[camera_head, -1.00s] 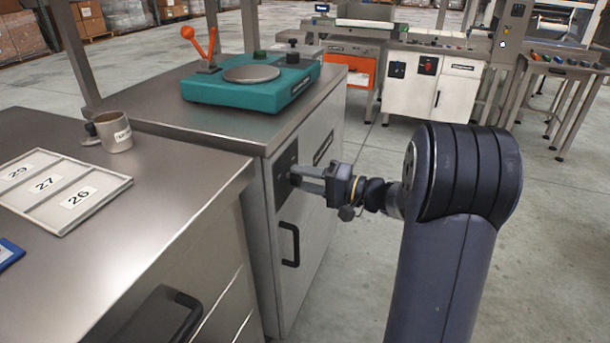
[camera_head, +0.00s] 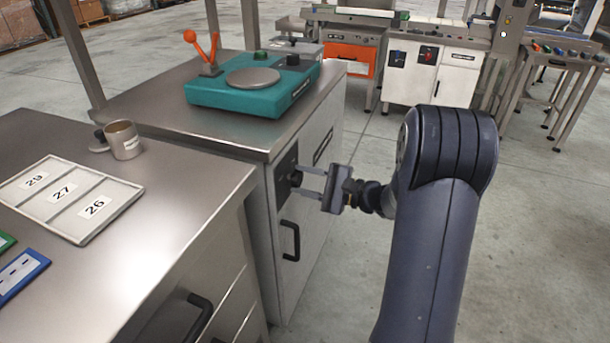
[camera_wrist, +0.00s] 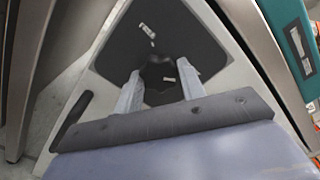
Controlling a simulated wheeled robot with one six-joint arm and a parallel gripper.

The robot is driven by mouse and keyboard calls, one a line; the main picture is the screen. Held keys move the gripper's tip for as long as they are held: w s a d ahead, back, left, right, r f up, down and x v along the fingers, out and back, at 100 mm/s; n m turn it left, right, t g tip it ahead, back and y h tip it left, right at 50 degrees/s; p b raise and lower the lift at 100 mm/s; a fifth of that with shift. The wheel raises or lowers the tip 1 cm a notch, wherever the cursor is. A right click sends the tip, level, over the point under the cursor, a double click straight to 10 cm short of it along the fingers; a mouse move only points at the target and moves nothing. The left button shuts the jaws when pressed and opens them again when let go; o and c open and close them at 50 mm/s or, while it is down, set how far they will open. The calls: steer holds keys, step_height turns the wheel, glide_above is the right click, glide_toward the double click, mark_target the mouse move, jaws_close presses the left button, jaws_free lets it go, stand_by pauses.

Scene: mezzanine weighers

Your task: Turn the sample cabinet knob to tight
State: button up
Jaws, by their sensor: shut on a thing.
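The sample cabinet (camera_head: 292,275) is the pale cabinet under the steel top, with a dark square plate (camera_head: 284,160) high on its front. The black knob (camera_head: 296,179) sits on that plate. My gripper (camera_head: 299,181) reaches it from the right, one finger above and one below. In the wrist view the round knob (camera_wrist: 160,82) lies between my two fingers, with a pale mark on it. Another pale mark (camera_wrist: 148,31) is on the plate beyond the knob. My jaws are shut on the knob. Any lettering by the marks is too small to read.
A black bar handle (camera_head: 290,241) sticks out below the knob. A teal weigher (camera_head: 240,101) with an orange lever stands on the cabinet. A steel counter (camera_head: 175,215) with a mug (camera_head: 124,141) and a numbered tray (camera_head: 97,226) is at left.

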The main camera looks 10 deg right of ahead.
steer(key=shift+m, duration=0.3)
stand_by(0.4)
steer(key=o, duration=1)
steer(key=p+v, duration=0.2)
steer(key=v, duration=0.8)
steer(key=shift+s+d, duration=0.25)
steer(key=shift+d, duration=0.05)
steer(key=shift+w+a, duration=0.1)
